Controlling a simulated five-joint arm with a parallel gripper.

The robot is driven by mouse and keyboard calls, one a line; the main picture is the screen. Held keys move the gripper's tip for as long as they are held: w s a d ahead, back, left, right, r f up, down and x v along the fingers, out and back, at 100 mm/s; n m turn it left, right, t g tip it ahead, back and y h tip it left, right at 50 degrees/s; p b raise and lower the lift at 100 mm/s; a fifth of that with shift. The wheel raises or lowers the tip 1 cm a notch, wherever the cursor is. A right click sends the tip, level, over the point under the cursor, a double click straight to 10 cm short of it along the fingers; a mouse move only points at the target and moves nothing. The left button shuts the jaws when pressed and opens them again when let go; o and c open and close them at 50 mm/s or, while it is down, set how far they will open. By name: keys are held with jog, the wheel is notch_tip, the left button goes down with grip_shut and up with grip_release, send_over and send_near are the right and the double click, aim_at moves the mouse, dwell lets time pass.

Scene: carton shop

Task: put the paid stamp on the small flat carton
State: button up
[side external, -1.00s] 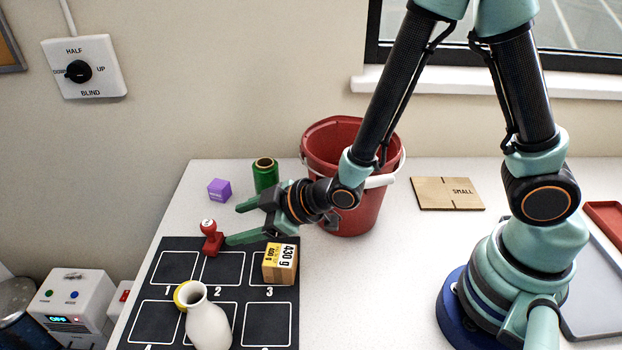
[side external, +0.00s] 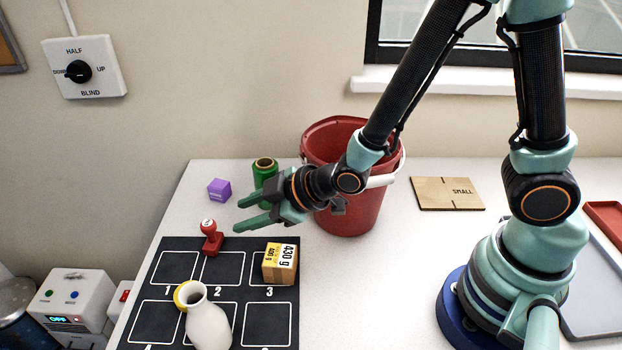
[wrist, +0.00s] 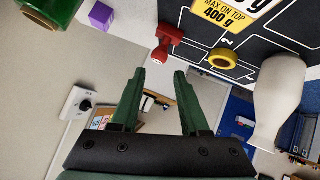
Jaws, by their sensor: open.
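The red stamp (side external: 212,243) stands upright at the back edge of the black numbered mat, its knob topped with a pale label too small to read. It also shows in the wrist view (wrist: 168,42), just beyond my fingertips. My gripper (side external: 240,217) is open and empty, pointing left, to the right of the stamp and apart from it. In the wrist view my gripper (wrist: 160,72) has nothing between its fingers. The small flat carton (side external: 435,193), a brown board marked SMALL, lies flat on the table right of the bucket.
The numbered mat (side external: 190,240) holds a 430 g box (side external: 280,264) and a white vase (side external: 208,325) with a yellow ring (side external: 181,296) beside it. A red bucket (side external: 350,215), green cylinder (side external: 264,172) and purple cube (side external: 219,190) stand behind.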

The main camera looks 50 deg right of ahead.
aim_at(215, 226)
jog(key=shift+x, duration=6)
jog(key=shift+c, duration=0.3)
grip_shut()
